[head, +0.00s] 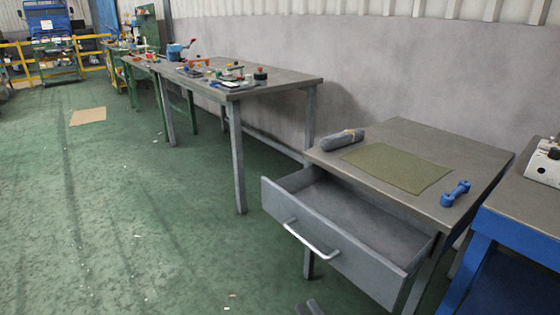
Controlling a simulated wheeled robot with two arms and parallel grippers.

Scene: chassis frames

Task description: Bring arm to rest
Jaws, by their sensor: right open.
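My right gripper (309,307) shows only as its dark fingertips at the bottom edge of the head view. The fingertips stand a little apart, with nothing seen between them. It is in front of and below the open drawer (345,265), apart from its silver handle (310,240) in the picture. The drawer is pulled out of a grey table (440,145), and the part of its inside that shows looks empty. The rest of my right arm is out of view. My left gripper is not in view.
On the grey table are a rolled grey bundle (342,139), a flat olive mat (396,168) and a blue dumbbell-shaped object (455,193). A blue-framed bench (525,205) stands close at right. A long cluttered workbench (285,83) runs along the wall. Green floor (130,220) at left is open.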

